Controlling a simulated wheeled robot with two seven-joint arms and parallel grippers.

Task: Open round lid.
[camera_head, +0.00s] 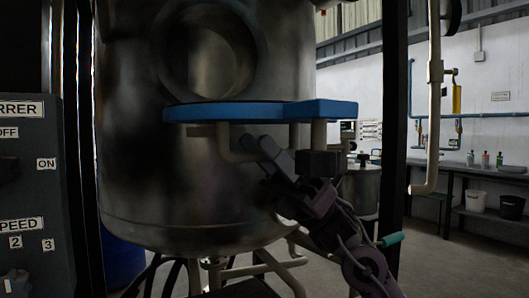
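The round lid (225,112) is a flat blue plate seen nearly edge-on in the head view. It lies level in front of the steel vessel, just below the vessel's round opening (208,50), and does not cover that opening. A blue block-like part (322,110) continues the lid on the right. Pale bent supports (235,148) show under it. My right gripper (288,160) is under the right part of the lid, close to these supports. Dark parts overlap there, so I cannot tell whether its fingers hold anything. My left gripper is not in view.
The big steel vessel (190,200) fills the left middle. A dark control panel (35,190) stands at the left edge. A dark post (394,130) rises right of my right arm. A bench with bottles and buckets is far right; the floor (455,262) before it is clear.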

